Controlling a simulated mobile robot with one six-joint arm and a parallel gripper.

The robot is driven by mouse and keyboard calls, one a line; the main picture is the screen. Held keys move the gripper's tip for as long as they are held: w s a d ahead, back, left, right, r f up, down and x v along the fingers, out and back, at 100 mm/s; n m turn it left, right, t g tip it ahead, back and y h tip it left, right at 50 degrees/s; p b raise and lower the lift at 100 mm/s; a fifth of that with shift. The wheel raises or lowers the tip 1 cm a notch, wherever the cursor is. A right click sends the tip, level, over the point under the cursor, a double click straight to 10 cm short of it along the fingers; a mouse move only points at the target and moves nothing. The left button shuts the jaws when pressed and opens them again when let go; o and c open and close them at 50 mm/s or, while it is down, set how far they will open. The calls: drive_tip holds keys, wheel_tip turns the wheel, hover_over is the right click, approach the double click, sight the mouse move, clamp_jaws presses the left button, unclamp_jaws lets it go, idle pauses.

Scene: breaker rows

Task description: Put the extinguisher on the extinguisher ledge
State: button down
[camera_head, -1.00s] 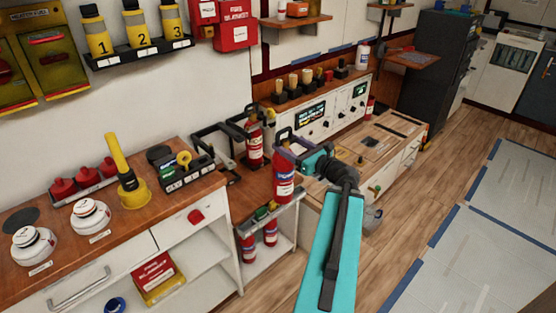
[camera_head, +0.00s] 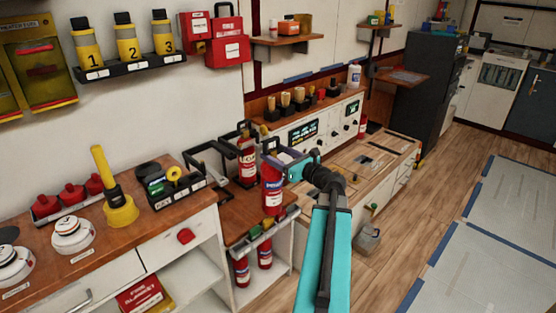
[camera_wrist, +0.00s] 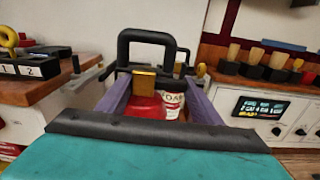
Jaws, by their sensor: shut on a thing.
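A red extinguisher (camera_head: 272,192) with a white-and-blue label hangs upright from my gripper (camera_head: 294,168) in the head view. My gripper is shut on its top, at the handle. In the wrist view the purple fingers (camera_wrist: 152,98) flank its brass-coloured fitting (camera_wrist: 145,80) and black handle loop (camera_wrist: 146,40). A low wooden ledge (camera_head: 236,203) lies behind and left of the held extinguisher. I cannot tell whether its base touches that ledge. A second red extinguisher (camera_head: 247,166) stands at the ledge's back beside black brackets; its label partly shows in the wrist view (camera_wrist: 174,101).
Two smaller red extinguishers (camera_head: 242,270) stand on the shelf below. A black tray (camera_head: 176,186) and yellow lamp-like item (camera_head: 119,195) sit on the left counter. A control panel (camera_head: 318,130) and wooden bench (camera_head: 355,160) lie right.

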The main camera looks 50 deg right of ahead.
drive_tip(key=w+d, duration=0.4)
drive_tip(key=w, duration=0.4)
drive_tip(key=shift+w+d+f, duration=0.15)
drive_tip(key=shift+w+f, duration=0.1)
drive_tip(key=shift+w, duration=0.1)
idle(0.4)
drive_tip(key=shift+w+d+f+p, duration=0.1)
drive_tip(key=shift+w+f, duration=0.1)
drive_tip(key=shift+f, duration=0.4)
drive_tip(key=shift+w+d+f+p, duration=0.1)
drive_tip(key=shift+w+f, duration=0.05)
drive_tip(key=shift+f, duration=0.45)
drive_tip(key=shift+w+d+f+p, duration=0.1)
drive_tip(key=shift+w+f, duration=0.1)
drive_tip(key=shift+f, duration=0.4)
drive_tip(key=c, duration=0.9)
unclamp_jaws()
drive_tip(key=shift+f, duration=0.3)
drive_tip(key=shift+c, duration=0.2)
drive_tip(key=o, duration=0.4)
drive_tip(key=shift+s+a+r, duration=0.1)
drive_tip(key=shift+r, duration=0.05)
drive_tip(key=s, duration=1.2)
drive_tip(key=shift+a+b, duration=0.4)
